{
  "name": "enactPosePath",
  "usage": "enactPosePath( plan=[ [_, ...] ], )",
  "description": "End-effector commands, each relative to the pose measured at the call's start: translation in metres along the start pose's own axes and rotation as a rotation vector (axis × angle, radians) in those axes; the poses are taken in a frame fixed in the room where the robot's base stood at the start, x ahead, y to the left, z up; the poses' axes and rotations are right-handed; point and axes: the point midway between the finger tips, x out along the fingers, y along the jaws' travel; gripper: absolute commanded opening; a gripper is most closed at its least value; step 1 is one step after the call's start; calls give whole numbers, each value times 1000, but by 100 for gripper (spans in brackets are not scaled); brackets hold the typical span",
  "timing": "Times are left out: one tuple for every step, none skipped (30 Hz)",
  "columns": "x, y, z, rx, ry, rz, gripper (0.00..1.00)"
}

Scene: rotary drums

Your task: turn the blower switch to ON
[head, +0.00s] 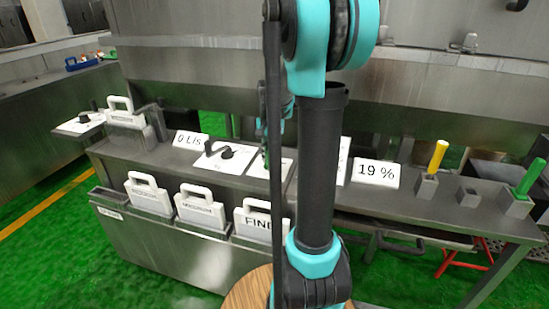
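A white panel with a black knob (226,153) lies on the metal bench, in front of a "0 L/s" display. To its right is a second white panel (285,168), mostly hidden by my arm. A third white panel with a small dark control (82,118) is at the bench's far left end. The labels are too small to read, so I cannot tell which one is the blower switch or how it is set. My gripper (265,150) is partly hidden behind my arm, over or near the second panel. Its fingers and any contact are unclear.
A "19 %" display (376,173) stands right of my arm. Yellow (438,156) and green (530,177) handles rise from metal holders at the right. White handled plates, one marked "FINE" (256,222), hang along the bench front. A large metal machine (190,50) stands behind.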

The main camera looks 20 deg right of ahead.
Motion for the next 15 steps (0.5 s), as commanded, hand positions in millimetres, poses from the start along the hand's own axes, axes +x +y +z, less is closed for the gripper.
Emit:
enactPosePath(
  plan=[
    [0,-3,2,42,0,0,0],
    [0,-4,3,71,0,0,0],
    [0,-6,4,108,0,0,0],
    [0,-8,5,137,0,0,0],
    [0,-9,5,166,0,0,0],
    [0,-11,6,204,0,0,0],
    [0,-13,7,233,0,0,0],
    [0,-14,8,261,0,0,0],
    [0,-16,9,299,0,0,0],
    [0,-18,9,327,0,0,0],
    [0,-20,10,356,0,0,0],
    [0,-22,10,393,0,0,0],
    [0,-24,10,422,0,0,0],
    [0,-25,10,451,0,0,0],
    [0,-27,11,489,0,0,0]
  ],
)
